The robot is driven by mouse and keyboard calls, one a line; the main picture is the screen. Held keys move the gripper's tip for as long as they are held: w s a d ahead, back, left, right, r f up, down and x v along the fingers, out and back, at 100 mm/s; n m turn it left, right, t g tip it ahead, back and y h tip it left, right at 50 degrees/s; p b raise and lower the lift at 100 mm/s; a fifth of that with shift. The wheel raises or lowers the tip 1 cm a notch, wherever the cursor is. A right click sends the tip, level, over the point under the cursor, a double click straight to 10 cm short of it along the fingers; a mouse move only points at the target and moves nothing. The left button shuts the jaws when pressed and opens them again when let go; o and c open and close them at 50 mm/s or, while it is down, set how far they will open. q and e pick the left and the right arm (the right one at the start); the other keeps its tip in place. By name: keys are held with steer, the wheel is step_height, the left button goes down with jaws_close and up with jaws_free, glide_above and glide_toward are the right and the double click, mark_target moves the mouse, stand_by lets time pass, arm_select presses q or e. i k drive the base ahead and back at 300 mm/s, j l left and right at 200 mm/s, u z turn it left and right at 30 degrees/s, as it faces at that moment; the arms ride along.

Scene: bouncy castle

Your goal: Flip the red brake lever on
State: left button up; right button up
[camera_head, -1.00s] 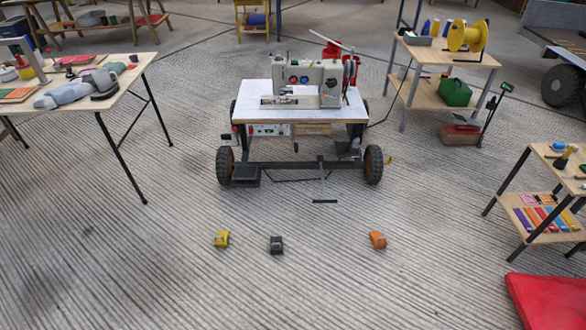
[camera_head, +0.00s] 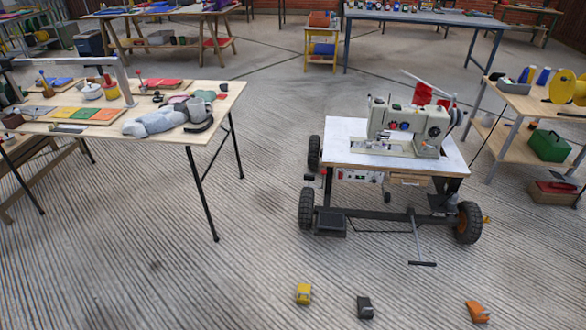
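A wheeled sewing cart (camera_head: 345,150) stands right of the middle, with a beige sewing machine (camera_head: 410,125) on its white top. A small red part (camera_head: 323,172) shows at the cart's left side, below the tabletop and near the left wheels. It may be the red brake lever, but it is too small to tell its position. A white panel with small controls (camera_head: 358,176) sits under the top's front edge. Neither of my grippers is in view.
Yellow (camera_head: 303,294), black (camera_head: 365,307) and orange (camera_head: 477,311) wedge-like blocks lie on the floor before the cart. A T-handled drawbar (camera_head: 420,245) sticks out in front. A cluttered table (camera_head: 170,145) stands left, a shelf (camera_head: 505,155) right. Floor between table and cart is clear.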

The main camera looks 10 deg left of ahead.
mark_target(306, 177)
steer(key=i+j, duration=0.15)
steer(key=j, duration=0.45)
steer(key=i+j+z, duration=0.15)
steer(key=j, duration=0.45)
steer(key=i+j, duration=0.1)
steer(key=j, duration=0.55)
steer(key=i+j+z, duration=0.15)
steer(key=j, duration=0.45)
steer(key=i+l+u, duration=0.3)
steer(key=i, duration=0.2)
steer(key=i+l+u, duration=0.3)
steer(key=i, duration=0.15)
